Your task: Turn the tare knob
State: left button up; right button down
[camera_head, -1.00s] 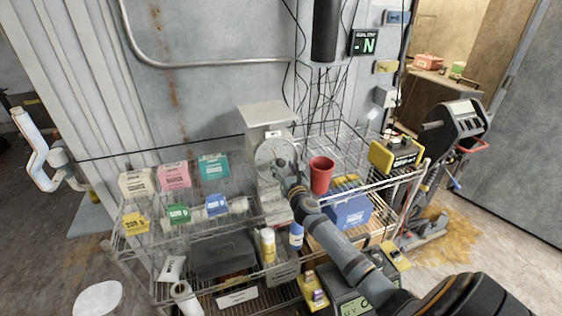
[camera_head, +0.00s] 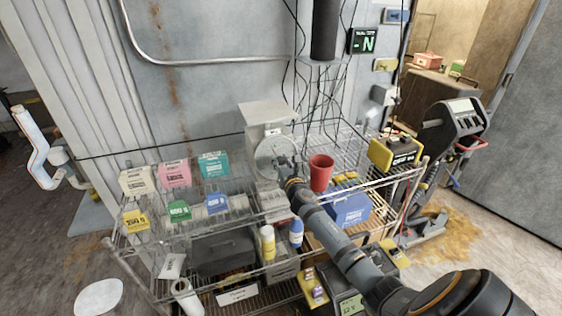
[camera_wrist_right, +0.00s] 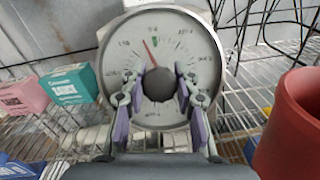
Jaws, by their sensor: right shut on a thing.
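The scale (camera_head: 266,122) stands on the wire shelf's top with a flat pan and a round dial facing me. In the right wrist view the dial (camera_wrist_right: 163,50) fills the middle, with a red needle left of the top and a green mark near the top. The dark round tare knob (camera_wrist_right: 158,84) sits at the dial's centre. My right gripper (camera_wrist_right: 159,100) has its purple-padded fingers on both sides of the knob, shut on it. In the head view my right gripper (camera_head: 285,168) hides part of the dial. My left gripper is out of view.
A red cup (camera_head: 321,173) stands close to the right of the scale. Pink (camera_head: 174,174) and teal (camera_head: 213,165) boxes stand to its left. A yellow device (camera_head: 394,153) sits at the shelf's right end. Cables hang behind.

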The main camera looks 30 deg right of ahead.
jog(key=shift+m, duration=0.5)
jog(key=m+g+h, duration=0.1)
jog(key=m+h, duration=0.1)
jog(key=m, duration=0.2)
jog(key=shift+m, duration=0.4)
jog(key=m+g+h, duration=0.1)
jog(key=m+g, duration=0.1)
jog(key=m, duration=0.3)
jog(key=shift+r+p, duration=0.1)
jog(key=shift+p, duration=0.25)
jog(key=m+g+p, duration=0.1)
jog(key=m, duration=0.2)
jog(key=m+g+p, duration=0.1)
jog(key=m, duration=0.2)
jog(key=shift+h, duration=0.3)
jog(key=m+g+p, duration=0.1)
jog(key=m, duration=0.1)
jog(key=m+g+p, duration=0.1)
jog(key=m, duration=0.2)
jog(key=shift+y+p, duration=0.4)
jog(key=shift+m, duration=0.3)
jog(key=c, duration=1)
grip_release()
